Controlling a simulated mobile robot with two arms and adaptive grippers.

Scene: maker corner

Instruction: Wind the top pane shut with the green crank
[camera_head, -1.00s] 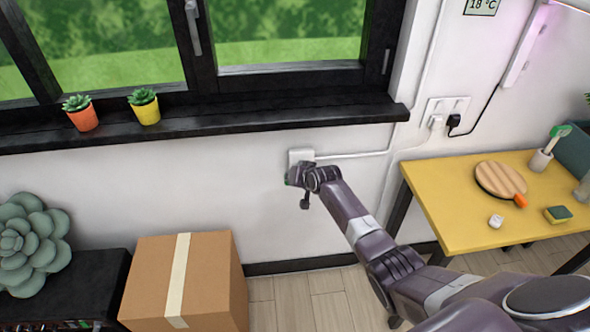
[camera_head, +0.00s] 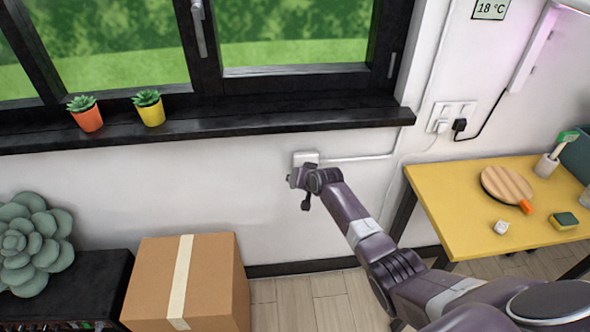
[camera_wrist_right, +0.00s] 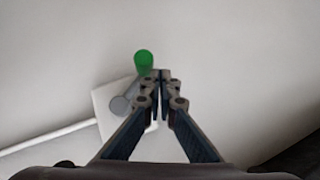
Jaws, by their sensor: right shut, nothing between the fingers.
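The green crank knob (camera_wrist_right: 144,60) shows in the right wrist view, just left of my right gripper's fingertips (camera_wrist_right: 161,77). The fingers are shut with nothing between them; I cannot tell whether they touch the knob. A grey round crank part (camera_wrist_right: 121,105) lies below the knob, over a white wall box (camera_wrist_right: 103,124). In the head view the box (camera_head: 305,157) is under the window sill, and my right gripper (camera_head: 293,180) is in front of it, hiding the crank. The window (camera_head: 290,75) shows only its lower part; I cannot see the top pane. My left gripper is out of view.
The black sill (camera_head: 250,125) juts out above my gripper, with two potted succulents (camera_head: 88,116) on its left. A cardboard box (camera_head: 210,285) stands below left. A yellow table (camera_head: 450,205) stands right. The wall between is mostly bare.

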